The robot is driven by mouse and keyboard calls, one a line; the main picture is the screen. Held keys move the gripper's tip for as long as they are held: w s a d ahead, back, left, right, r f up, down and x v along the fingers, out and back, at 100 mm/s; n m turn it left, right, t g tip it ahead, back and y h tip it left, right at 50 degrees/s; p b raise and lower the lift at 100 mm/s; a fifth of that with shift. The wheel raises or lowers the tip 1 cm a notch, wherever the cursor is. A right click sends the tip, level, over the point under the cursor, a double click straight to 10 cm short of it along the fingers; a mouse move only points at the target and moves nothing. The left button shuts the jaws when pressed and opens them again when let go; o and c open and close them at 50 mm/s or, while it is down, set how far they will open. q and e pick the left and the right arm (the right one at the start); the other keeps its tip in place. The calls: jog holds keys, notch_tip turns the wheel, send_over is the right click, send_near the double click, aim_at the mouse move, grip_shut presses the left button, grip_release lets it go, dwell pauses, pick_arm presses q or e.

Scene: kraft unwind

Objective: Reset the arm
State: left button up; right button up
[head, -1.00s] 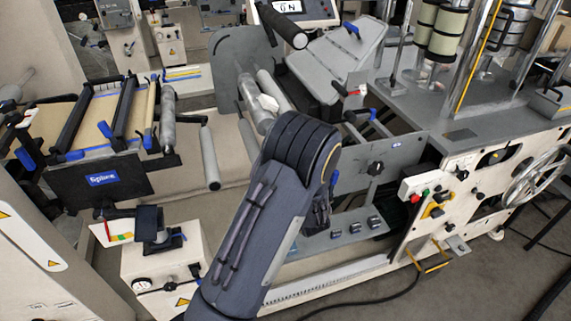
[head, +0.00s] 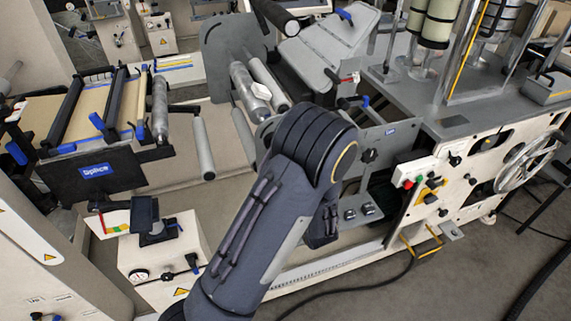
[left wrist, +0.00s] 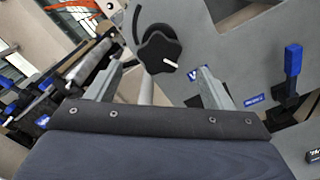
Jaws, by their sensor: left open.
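My left arm (head: 262,220) rises from the bottom of the head view, bent at a dark elbow in front of the machine. A dark lower part of it (head: 322,225) shows behind the elbow; its fingertips are hidden there. In the left wrist view my left gripper (left wrist: 159,70) is open, with two grey fingers wide apart and nothing between them. Beyond the fingers are a black star-shaped knob (left wrist: 161,47) and a grey machine plate (left wrist: 235,65). I cannot tell whether the fingers touch the plate. My right gripper is not in view.
The splice table (head: 95,172) stands at the left, above a small cream box (head: 165,255). Metal rollers (head: 250,92) are behind the elbow. A cream control panel (head: 455,180) with a handwheel (head: 528,162) is at the right. The floor at the lower right holds a black cable.

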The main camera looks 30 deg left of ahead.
pick_arm(q)
jog(key=shift+a, duration=0.1)
dwell(0.3)
jog(key=s+a+r+n+g, duration=0.1)
jog(key=s+a+n+g, duration=0.7)
jog(key=s+n, duration=0.4)
jog(key=s+d+n+g+h, duration=0.45)
jog(key=s+n+h, duration=0.35)
jog(key=s+n, duration=0.25)
jog(key=s+d+r+n+t+h, duration=0.2)
jog(key=d+r+n+t+h, duration=0.1)
jog(key=d+n, duration=0.3)
jog(key=s+d+r+n+t+h, duration=0.3)
jog(key=d+r+n+h, duration=0.1)
jog(key=d+n+h, duration=0.2)
jog(key=shift+d+r+n+h, duration=0.15)
jog(key=shift+d+n+h, duration=0.15)
jog(key=shift+d+n, duration=0.25)
